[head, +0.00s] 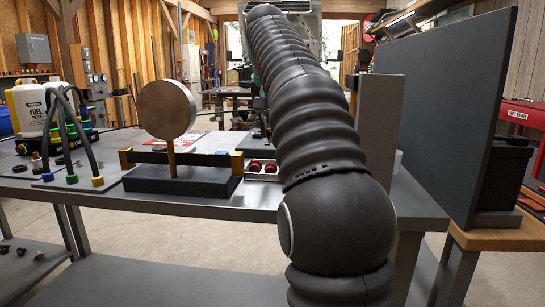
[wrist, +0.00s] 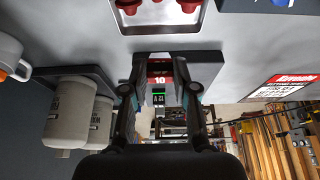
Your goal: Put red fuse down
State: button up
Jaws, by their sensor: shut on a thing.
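In the wrist view, which looks upside down, my gripper (wrist: 160,88) has its two fingers on either side of a red fuse (wrist: 160,79) marked "10". It is shut on the fuse. A small green-lit display (wrist: 159,98) shows just beyond the fuse, between the fingers. A grey plate or block (wrist: 213,66) lies behind the fingertips; I cannot tell whether the fuse touches it. In the head view my black ribbed arm covers the gripper and the fuse.
A metal bench (head: 225,201) carries a round disc on a stand (head: 166,110), a shallow tray with red round parts (head: 262,168), which also shows in the wrist view (wrist: 158,14), and white bottles (head: 27,108). A dark upright panel (head: 447,105) stands at the right.

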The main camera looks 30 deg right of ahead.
jog(key=shift+w+f+b, duration=0.1)
jog(key=shift+f+b, duration=0.85)
jog(key=shift+f, duration=2.2)
jog(key=shift+f, duration=0.1)
jog(key=o, duration=0.8)
jog(key=shift+c, duration=0.2)
jog(key=p+v, duration=0.3)
jog(key=v, duration=0.9)
